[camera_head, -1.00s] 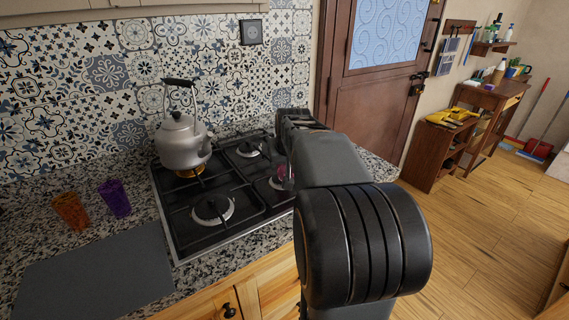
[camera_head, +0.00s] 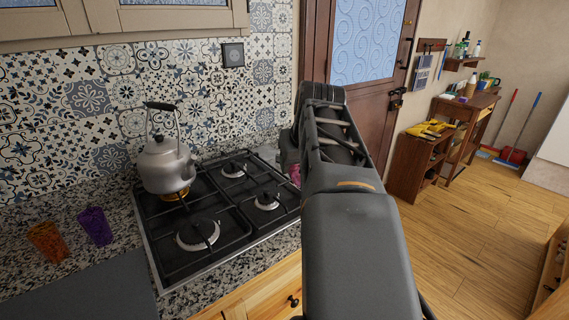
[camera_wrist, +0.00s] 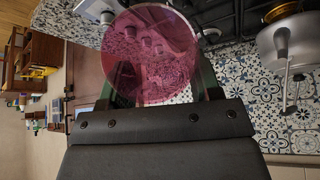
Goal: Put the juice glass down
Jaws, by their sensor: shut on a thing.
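My gripper (camera_wrist: 153,78) is shut on a see-through pink juice glass (camera_wrist: 150,45), with one finger on each side of it. In the head view only a small pink part of the glass (camera_head: 295,173) shows, beside the right back of the hob; my arm hides the rest. The glass looks held in the air, and I cannot tell its height above the counter. An orange glass (camera_head: 47,241) and a purple glass (camera_head: 95,226) stand on the speckled counter at the left.
A black gas hob (camera_head: 210,205) carries a grey kettle (camera_head: 165,166) on its back left burner. A grey mat (camera_head: 95,290) lies on the counter at the front left. A tiled wall (camera_head: 95,95) stands behind, with a brown door (camera_head: 365,100) to the right.

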